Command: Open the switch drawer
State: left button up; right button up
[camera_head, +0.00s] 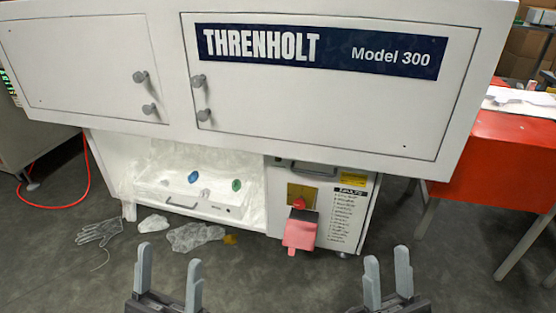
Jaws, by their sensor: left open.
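A white machine labelled THRENHOLT Model 300 (322,50) fills the upper view. Below its right side is a white cabinet front (280,217) with a dark handle (305,169) along its top, partly under the overhang. This front carries a yellow panel with a red switch (299,203) and a pinkish-red flap (300,232) below it. It looks like the switch drawer and appears shut. My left gripper (169,272) is open and empty at the bottom, left of the cabinet. My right gripper (387,262) is open and empty, low and right of it. Neither touches the machine.
An open bay left of the cabinet holds a white tray (218,210) with blue and green pieces. Clear film (195,237) and a glove (99,232) lie on the floor. A red table (490,150) stands right. A red hose (62,204) lies left.

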aim_at(336, 199)
jog(key=i+l+z, duration=0.35)
jog(key=z, duration=0.15)
jog(key=i+l+z, duration=0.1)
jog(key=i+z, duration=0.35)
jog(key=i, duration=0.05)
